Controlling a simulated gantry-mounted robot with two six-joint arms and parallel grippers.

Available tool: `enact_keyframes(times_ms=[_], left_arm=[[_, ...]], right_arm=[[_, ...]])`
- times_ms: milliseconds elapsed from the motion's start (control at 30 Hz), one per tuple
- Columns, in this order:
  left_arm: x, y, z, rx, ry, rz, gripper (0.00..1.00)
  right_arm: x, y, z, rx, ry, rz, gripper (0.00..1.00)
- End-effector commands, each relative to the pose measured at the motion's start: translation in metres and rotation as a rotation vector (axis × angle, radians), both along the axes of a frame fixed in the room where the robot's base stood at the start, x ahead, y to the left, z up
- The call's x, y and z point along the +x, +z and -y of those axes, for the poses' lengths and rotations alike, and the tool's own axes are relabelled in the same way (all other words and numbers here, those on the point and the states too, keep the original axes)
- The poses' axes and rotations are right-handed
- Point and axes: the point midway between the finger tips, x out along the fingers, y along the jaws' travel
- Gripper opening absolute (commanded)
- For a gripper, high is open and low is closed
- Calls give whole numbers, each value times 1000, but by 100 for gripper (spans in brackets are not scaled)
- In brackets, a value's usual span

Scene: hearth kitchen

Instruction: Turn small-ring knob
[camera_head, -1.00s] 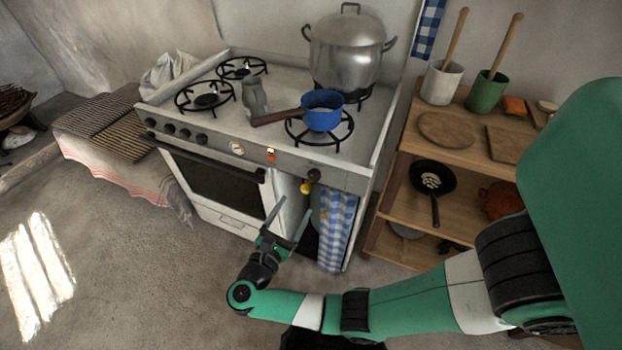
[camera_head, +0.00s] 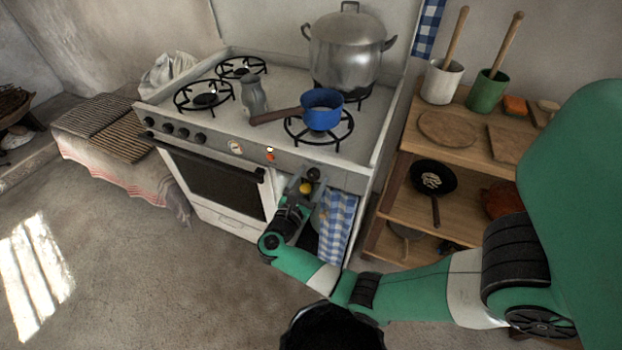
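The white stove (camera_head: 225,160) has several black knobs (camera_head: 184,133) at the left of its front panel. One more black knob (camera_head: 313,174) sits alone at the panel's right end. The frames do not show by label which is the small-ring knob. A yellow round part (camera_head: 306,188) shows just below the lone knob. My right gripper (camera_head: 307,180) is raised at the stove's right front, its fingers apart on either side of the yellow part and just below the lone knob. Contact cannot be told. My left gripper is not in view.
A blue pan (camera_head: 322,110) sits on the front right burner, its handle pointing left. A large pot (camera_head: 347,50) stands behind it. A blue checked cloth (camera_head: 337,225) hangs below the panel, right of my gripper. A wooden shelf (camera_head: 470,145) stands to the right.

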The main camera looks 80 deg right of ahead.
Motion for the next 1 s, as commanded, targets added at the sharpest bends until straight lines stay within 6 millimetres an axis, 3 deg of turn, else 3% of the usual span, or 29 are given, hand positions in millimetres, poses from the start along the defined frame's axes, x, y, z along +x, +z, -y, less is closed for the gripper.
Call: enact_keyframes(times_ms=[33,400,433,767,1000], left_arm=[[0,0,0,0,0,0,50],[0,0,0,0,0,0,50],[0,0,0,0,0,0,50],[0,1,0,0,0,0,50],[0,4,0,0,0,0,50]], right_arm=[[0,0,0,0,0,0,69],[0,0,0,0,0,0,3],[0,0,0,0,0,0,0],[0,0,0,7,-1,-31,0],[1,0,0,34,0,-148,0]])
